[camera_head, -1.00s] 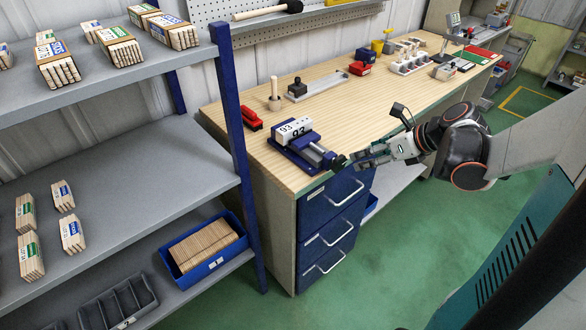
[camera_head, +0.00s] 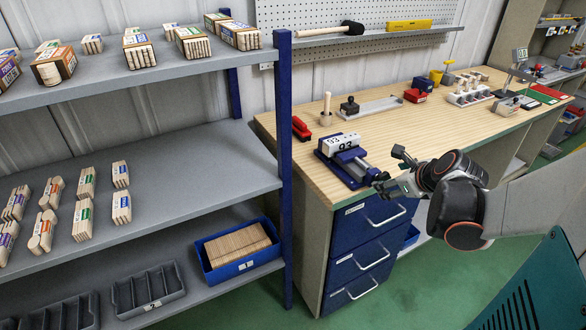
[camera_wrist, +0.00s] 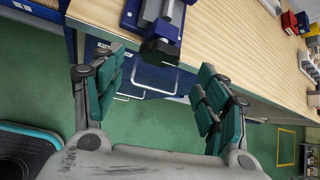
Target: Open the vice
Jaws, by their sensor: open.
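The blue vice (camera_head: 346,166) sits at the near left corner of the wooden workbench. A white block marked 93 (camera_head: 341,143) is at its jaws; I cannot tell how tightly it is held. The vice's dark handle end (camera_head: 381,177) points toward my gripper (camera_head: 398,185). In the wrist view the dark handle knob (camera_wrist: 159,52) sticks out past the bench edge. My gripper (camera_wrist: 160,98) is open, its two teal fingers apart below the knob with nothing between them. The knob lies ahead of the fingers, apart from them.
The workbench (camera_head: 400,125) carries a red tool (camera_head: 301,129), a wooden mallet-like piece (camera_head: 326,108) and several items farther back. Blue drawers (camera_head: 367,222) with handles stand below the vice. A grey shelf (camera_head: 190,170) with stick bundles stands left. Green floor is clear.

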